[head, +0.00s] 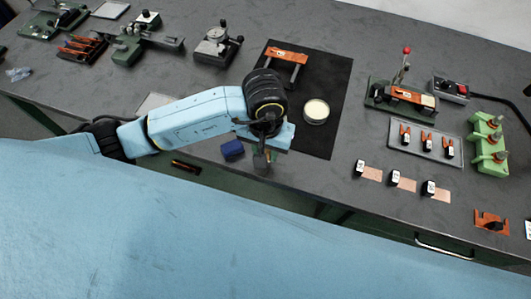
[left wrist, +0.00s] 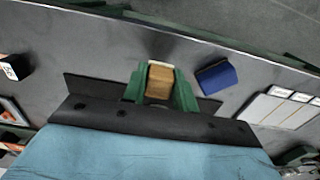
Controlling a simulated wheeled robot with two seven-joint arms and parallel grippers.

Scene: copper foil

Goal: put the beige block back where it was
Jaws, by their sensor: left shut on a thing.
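My left gripper (head: 265,160) reaches in from the left and points down near the front edge of the grey table. In the left wrist view its green fingers (left wrist: 160,85) are shut on the beige block (left wrist: 160,80), which has a pale end and wood-coloured side. In the head view the block is mostly hidden by the gripper, and I cannot tell whether it touches the table. A blue block (head: 232,149) stands just left of the gripper; it also shows in the left wrist view (left wrist: 216,77). My right gripper is not in view.
A black mat (head: 335,85) lies behind the gripper, with a round cream-topped tin (head: 316,111) and an orange stand (head: 287,56) on it. Copper strips with black-and-white clips (head: 395,178) lie to the right. Bare table lies between the mat and these strips.

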